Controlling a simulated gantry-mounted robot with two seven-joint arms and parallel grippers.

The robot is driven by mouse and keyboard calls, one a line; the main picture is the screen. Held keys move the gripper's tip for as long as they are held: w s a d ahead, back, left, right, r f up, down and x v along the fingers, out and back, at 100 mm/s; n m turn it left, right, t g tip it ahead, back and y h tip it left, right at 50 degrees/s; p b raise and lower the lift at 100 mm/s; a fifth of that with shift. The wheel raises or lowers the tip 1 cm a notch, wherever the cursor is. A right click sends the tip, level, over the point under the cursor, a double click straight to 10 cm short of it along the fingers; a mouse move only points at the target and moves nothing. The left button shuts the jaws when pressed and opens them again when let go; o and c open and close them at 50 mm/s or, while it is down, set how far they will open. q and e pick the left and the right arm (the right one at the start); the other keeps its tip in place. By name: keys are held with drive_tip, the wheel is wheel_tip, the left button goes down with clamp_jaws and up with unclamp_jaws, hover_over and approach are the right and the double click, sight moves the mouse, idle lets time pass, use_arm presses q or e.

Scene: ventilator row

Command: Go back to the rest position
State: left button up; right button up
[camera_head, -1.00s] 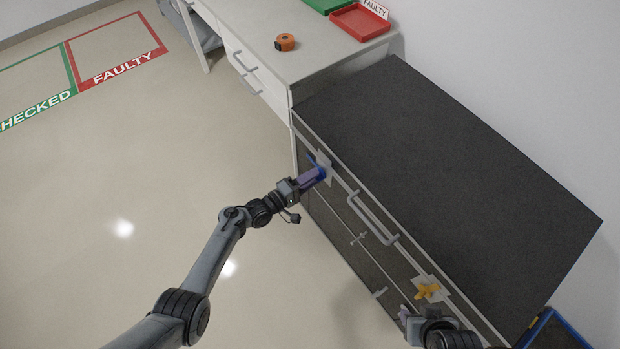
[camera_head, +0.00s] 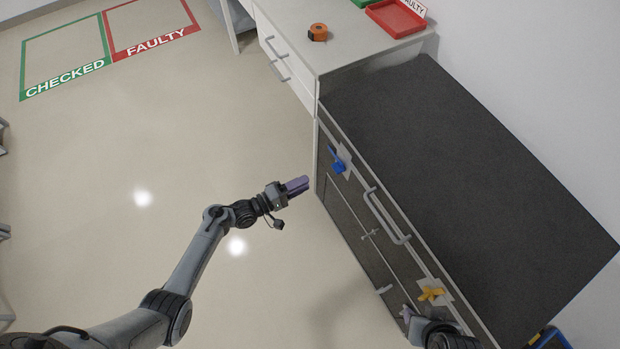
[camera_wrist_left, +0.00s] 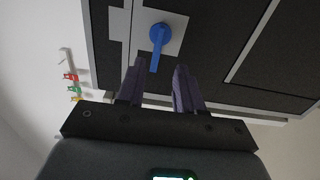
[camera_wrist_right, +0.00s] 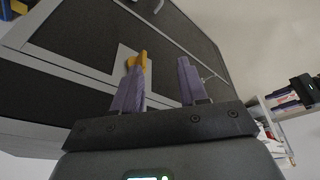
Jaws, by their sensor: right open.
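My left gripper (camera_head: 297,186) is in front of the dark cabinet's left end, apart from the blue handle (camera_head: 338,166) on its pale plate. In the left wrist view its two purple fingers (camera_wrist_left: 160,88) are spread with nothing between them, and the blue handle (camera_wrist_left: 157,40) lies beyond them. My right gripper (camera_head: 407,313) is near the cabinet's front at the lower right, close to the yellow knob (camera_head: 432,294). In the right wrist view its fingers (camera_wrist_right: 158,85) are apart and empty. The yellow knob (camera_wrist_right: 138,61) is partly hidden behind the left finger.
The dark-topped cabinet (camera_head: 460,170) fills the right side, with a long grey bar handle (camera_head: 385,217) on its front. A white desk (camera_head: 350,50) holds an orange tape measure (camera_head: 318,32) and a red tray (camera_head: 398,17). Open floor (camera_head: 130,180) lies to the left.

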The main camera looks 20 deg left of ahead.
use_arm(q)
drive_tip(key=shift+s+a, duration=0.15)
drive_tip(key=shift+s, duration=0.1)
idle(0.3)
